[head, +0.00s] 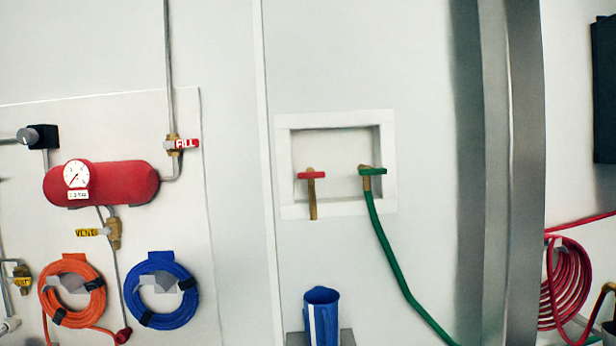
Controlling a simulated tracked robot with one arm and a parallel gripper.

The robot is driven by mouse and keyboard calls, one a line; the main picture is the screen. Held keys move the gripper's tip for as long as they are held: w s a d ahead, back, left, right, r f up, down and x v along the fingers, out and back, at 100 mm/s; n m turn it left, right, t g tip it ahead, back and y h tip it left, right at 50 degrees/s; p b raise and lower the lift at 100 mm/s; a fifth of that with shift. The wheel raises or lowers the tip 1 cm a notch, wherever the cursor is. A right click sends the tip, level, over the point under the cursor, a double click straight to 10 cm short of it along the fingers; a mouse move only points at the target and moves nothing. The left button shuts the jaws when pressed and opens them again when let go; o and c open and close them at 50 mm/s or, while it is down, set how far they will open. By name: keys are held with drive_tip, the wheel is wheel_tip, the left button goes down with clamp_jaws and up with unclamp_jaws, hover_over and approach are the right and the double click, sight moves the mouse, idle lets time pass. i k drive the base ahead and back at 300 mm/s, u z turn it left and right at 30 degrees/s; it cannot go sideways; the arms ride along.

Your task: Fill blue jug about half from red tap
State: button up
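The blue jug (321,312) stands upright at the bottom middle of the head view, on a grey surface below the wall recess. Its top is open; its lower part is cut off by the picture edge, and I cannot see what is inside. The red tap (311,176) has a red handle and a brass spout pointing down, at the left of the white-framed recess. The spout ends above the jug, slightly to its left in the picture, with a gap between them. No water shows at the spout. My gripper is not in view.
A green-handled tap (372,171) with a green hose (395,262) is right of the red tap. A metal post (511,180) stands further right, with a coiled red hose (566,285) beyond. A panel at left holds a red tank (110,183) and orange (98,300) and blue (187,300) coils.

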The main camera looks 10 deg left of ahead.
sight(311, 175)
drive_tip(key=u, duration=0.05)
drive_tip(key=i, duration=1.65)
drive_tip(key=z, duration=0.1)
